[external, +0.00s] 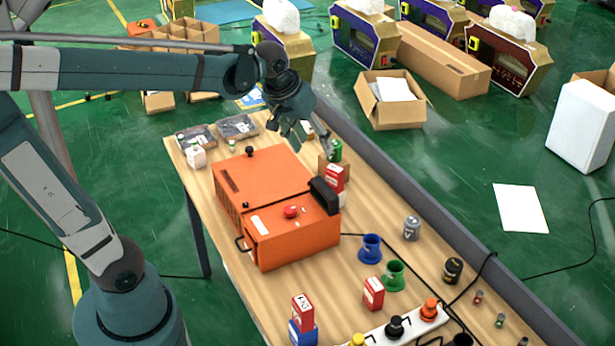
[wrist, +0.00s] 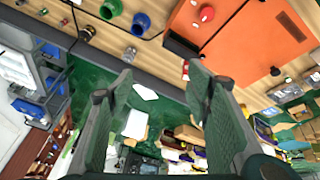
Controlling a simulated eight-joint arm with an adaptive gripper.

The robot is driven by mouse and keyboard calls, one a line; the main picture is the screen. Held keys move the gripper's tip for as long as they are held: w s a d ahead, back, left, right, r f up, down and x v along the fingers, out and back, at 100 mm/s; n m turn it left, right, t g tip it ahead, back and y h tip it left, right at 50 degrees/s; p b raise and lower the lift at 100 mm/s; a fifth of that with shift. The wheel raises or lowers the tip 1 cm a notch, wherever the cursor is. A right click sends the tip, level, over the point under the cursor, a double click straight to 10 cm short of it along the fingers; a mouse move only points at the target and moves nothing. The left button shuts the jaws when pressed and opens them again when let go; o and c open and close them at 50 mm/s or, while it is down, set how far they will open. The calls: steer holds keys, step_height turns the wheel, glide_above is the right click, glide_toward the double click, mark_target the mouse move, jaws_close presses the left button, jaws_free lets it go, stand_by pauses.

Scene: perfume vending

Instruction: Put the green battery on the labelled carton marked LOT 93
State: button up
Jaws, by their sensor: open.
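A green cylinder (external: 335,151), which looks like the green battery, stands near the far edge of the table, just right of and below my gripper in the external view. A brown carton (external: 323,172) and a red-and-white carton (external: 335,179) are close beside or under it; the exact contact is unclear. Other red-and-white cartons stand at the front (external: 302,312) and right of it (external: 373,293). Their lettering is too small to read, so I cannot tell which is LOT 93. My gripper (external: 297,134) is open above the table; its parted fingers show empty in the wrist view (wrist: 161,72).
An orange machine (external: 270,185) with a black part (external: 325,195) fills the table's middle. Blue (external: 370,248) and green (external: 394,275) cups, a grey can (external: 411,228), a black can (external: 453,270) and a power strip (external: 415,325) stand nearer. A grey rail (external: 400,190) edges the table.

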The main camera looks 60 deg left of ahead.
steer(key=s+d+f+m+t, duration=0.1)
steer(key=s+d+f+m, duration=0.1)
steer(key=s, duration=0.6)
steer(key=s+d+f+m+t, duration=0.1)
steer(key=s+d+f+m, duration=0.2)
steer(key=s+d, duration=0.3)
steer(key=shift+s+d+f+m+h, duration=0.3)
steer(key=shift+s+m, duration=0.1)
steer(key=shift+s, duration=0.5)
steer(key=shift+f, duration=0.1)
step_height(320, 180, down, 9)
steer(key=b, duration=0.9)
steer(key=shift+f+b, duration=0.2)
steer(key=shift+b, duration=0.2)
